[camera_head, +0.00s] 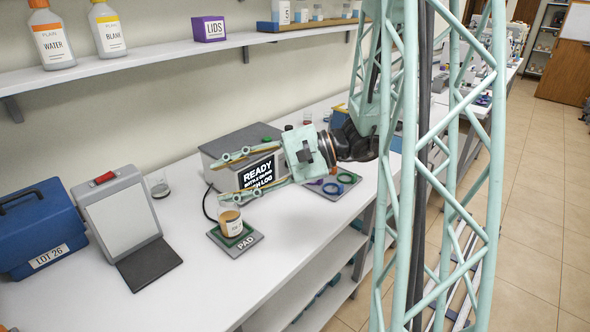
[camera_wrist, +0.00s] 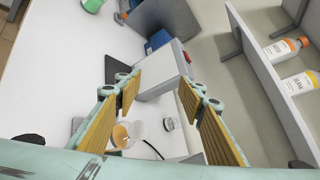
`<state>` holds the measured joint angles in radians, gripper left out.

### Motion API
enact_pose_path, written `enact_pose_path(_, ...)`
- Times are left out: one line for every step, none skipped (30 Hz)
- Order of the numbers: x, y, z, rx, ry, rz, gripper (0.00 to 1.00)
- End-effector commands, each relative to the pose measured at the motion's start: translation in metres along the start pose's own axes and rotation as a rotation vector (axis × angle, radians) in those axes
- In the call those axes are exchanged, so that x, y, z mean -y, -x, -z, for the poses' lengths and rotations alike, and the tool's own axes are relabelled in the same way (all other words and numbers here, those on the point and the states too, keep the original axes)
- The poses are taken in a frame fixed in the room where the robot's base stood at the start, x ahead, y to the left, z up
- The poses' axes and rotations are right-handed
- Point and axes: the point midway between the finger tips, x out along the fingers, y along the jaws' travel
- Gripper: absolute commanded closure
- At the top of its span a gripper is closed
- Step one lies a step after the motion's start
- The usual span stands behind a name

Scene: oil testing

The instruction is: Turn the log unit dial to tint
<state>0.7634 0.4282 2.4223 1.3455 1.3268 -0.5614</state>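The log unit (camera_head: 222,148) is a grey box on the bench. Its dark screen (camera_head: 262,172) starts with "READY" and is partly covered by my gripper. I cannot make out a tint mark or surely identify the dial; small green and black parts show near the unit's top right edge. My gripper (camera_head: 222,180) is open and empty, its fingers spread in front of the unit and pointing left in the head view. In the wrist view the open fingers (camera_wrist: 155,88) have nothing between their pads.
A jar with amber contents (camera_head: 230,221) stands on the pad (camera_head: 247,240), below my gripper. A grey stand with a white panel (camera_head: 122,218), a blue case (camera_head: 35,225) and a small glass (camera_head: 159,186) are left. Coloured rings (camera_head: 346,177) lie right. A shelf (camera_head: 150,53) runs above.

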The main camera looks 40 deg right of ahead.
Motion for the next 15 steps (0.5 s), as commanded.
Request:
enact_pose_path(0.0, 0.004, 0.013, -0.007, -0.018, 0.03, 0.64)
enact_pose_path(0.002, 0.006, 0.02, -0.012, -0.026, 0.048, 0.64)
enact_pose_path(0.004, 0.01, 0.029, -0.019, -0.038, 0.073, 0.64)
enact_pose_path(0.005, 0.013, 0.036, -0.023, -0.047, 0.092, 0.64)
enact_pose_path(0.007, 0.016, 0.042, -0.028, -0.055, 0.11, 0.64)
enact_pose_path(0.009, 0.02, 0.052, -0.036, -0.067, 0.136, 0.64)
enact_pose_path(0.009, 0.024, 0.059, -0.042, -0.074, 0.154, 0.64)
enact_pose_path(0.011, 0.027, 0.066, -0.048, -0.082, 0.173, 0.64)
enact_pose_path(0.012, 0.032, 0.075, -0.055, -0.093, 0.198, 0.64)
enact_pose_path(0.012, 0.035, 0.083, -0.063, -0.102, 0.217, 0.64)
enact_pose_path(0.013, 0.039, 0.09, -0.069, -0.109, 0.235, 0.64)
enact_pose_path(0.013, 0.044, 0.1, -0.079, -0.118, 0.26, 0.64)
enact_pose_path(0.014, 0.049, 0.107, -0.086, -0.125, 0.279, 0.64)
enact_pose_path(0.014, 0.053, 0.115, -0.093, -0.133, 0.298, 0.64)
enact_pose_path(0.014, 0.058, 0.125, -0.103, -0.143, 0.323, 0.64)
